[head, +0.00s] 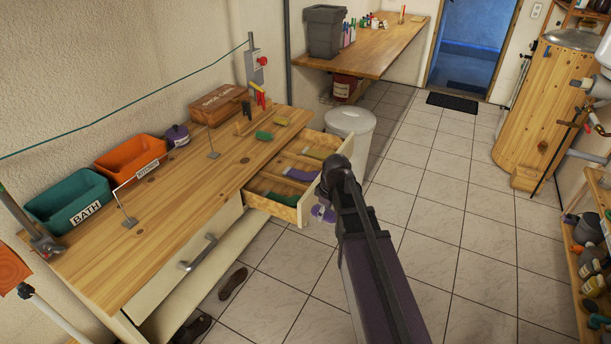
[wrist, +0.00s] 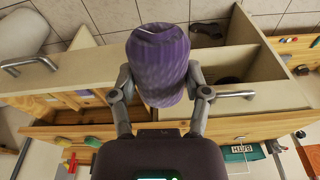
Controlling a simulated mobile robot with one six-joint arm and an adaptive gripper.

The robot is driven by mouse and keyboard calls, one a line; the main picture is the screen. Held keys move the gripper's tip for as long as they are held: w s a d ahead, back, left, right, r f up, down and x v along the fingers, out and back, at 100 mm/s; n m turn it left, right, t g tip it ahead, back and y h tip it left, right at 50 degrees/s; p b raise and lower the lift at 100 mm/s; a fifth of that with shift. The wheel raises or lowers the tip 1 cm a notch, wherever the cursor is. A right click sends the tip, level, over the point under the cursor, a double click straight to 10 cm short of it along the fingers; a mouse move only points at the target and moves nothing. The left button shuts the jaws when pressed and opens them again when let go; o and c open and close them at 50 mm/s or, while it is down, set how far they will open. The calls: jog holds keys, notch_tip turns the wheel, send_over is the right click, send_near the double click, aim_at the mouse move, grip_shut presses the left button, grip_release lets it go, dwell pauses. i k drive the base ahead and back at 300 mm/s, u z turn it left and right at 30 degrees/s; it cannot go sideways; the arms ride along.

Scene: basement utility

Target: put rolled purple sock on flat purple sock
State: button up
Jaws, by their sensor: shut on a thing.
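My gripper (wrist: 160,85) is shut on a rolled purple sock (wrist: 158,58), gripped at its sides in the wrist view. In the head view, purple (head: 323,213) shows beside the end of my arm, just outside the open drawer's front right corner; the arm hides part of it. A flat purple sock (head: 301,174) lies in the middle compartment of the open drawer (head: 290,213). The held sock is apart from it, to its right and nearer the camera.
Yellow (head: 318,152) and green (head: 278,197) flat socks lie in other drawer compartments. Rolled green (head: 264,135) and yellow (head: 281,121) socks rest on the workbench (head: 185,190). Orange (head: 132,154) and teal (head: 70,195) bins stand behind.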

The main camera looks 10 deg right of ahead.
aim_at(300, 174)
jog(key=u, duration=0.05)
jog(key=i, duration=1)
jog(key=z, duration=0.05)
